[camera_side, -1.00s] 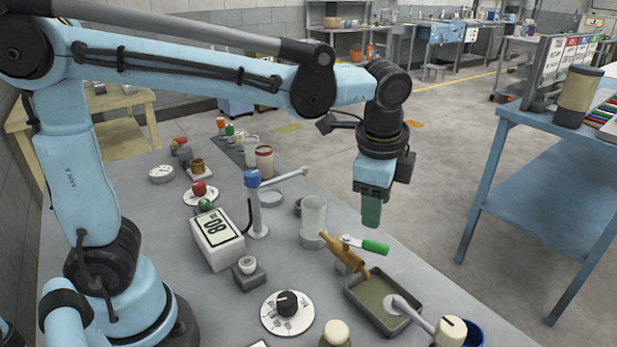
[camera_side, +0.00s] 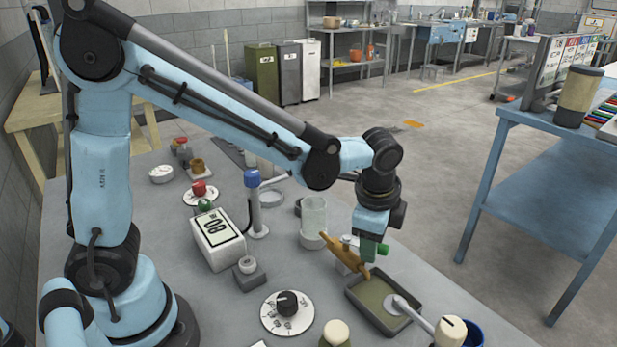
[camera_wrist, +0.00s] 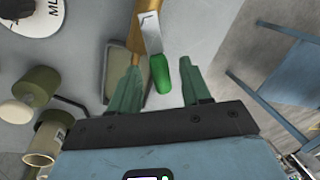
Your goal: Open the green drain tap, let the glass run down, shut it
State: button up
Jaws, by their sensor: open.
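The drain tap is a brass body (camera_side: 343,248) with a green-handled lever (camera_side: 383,249), beside the foot of the clear glass cylinder (camera_side: 314,216). My gripper (camera_side: 370,252) is low over the tap in the side view and partly hides the lever. In the wrist view my gripper (camera_wrist: 160,92) is open, and the green handle (camera_wrist: 160,73) shows between its two green fingers, touching neither as far as I can see. The brass pipe (camera_wrist: 136,30) and the silver lever plate (camera_wrist: 150,33) lie just beyond. The level inside the glass is too faint to tell.
A shallow grey tray (camera_side: 360,303) with drab liquid lies under the tap's spout. A white-ended rod (camera_side: 397,305) reaches over it from a blue cup (camera_side: 470,331). A digital display box (camera_side: 218,238) and a black dial (camera_side: 287,303) stand to the left.

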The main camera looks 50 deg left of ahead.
grip_shut()
jog(key=shift+s, duration=0.1)
dwell(0.3)
jog(key=shift+s+d+m+h, duration=0.1)
jog(key=shift+s+m+h, duration=0.35)
jog(key=shift+m, duration=1)
jog(key=shift+s+d+m+h, duration=0.1)
jog(key=shift+s+m, duration=0.6)
jog(key=shift+m, duration=0.75)
grip_release()
jog(key=shift+r, duration=0.1)
